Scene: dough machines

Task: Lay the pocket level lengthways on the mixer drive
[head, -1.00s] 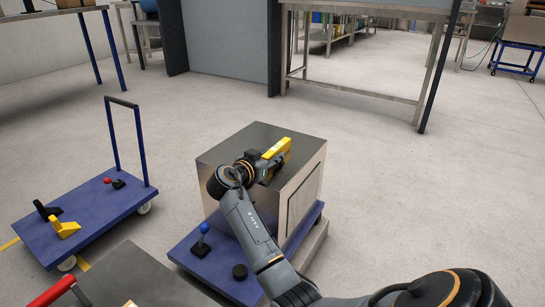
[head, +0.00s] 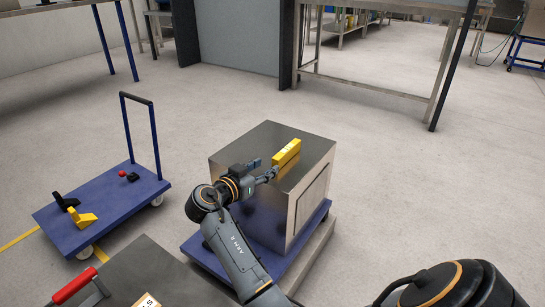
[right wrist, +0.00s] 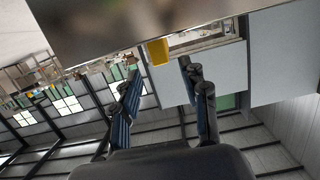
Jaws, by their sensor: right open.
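The yellow pocket level (head: 287,152) lies on the flat top of the steel box I take for the mixer drive (head: 313,150). It runs along one direction of the top, right of the middle. My right gripper (head: 264,169) is open and empty, just left of and in front of the level, with a small gap between. In the right wrist view the level's yellow end (right wrist: 157,52) shows beyond and between the spread fingers (right wrist: 160,82), under the steel surface (right wrist: 110,25). My left gripper is not in view.
The steel box stands on a blue base (head: 283,262). A blue trolley (head: 105,208) with black, yellow and red pieces stands at left. A dark surface with a red handle (head: 75,285) is at lower left. The floor to the right is clear.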

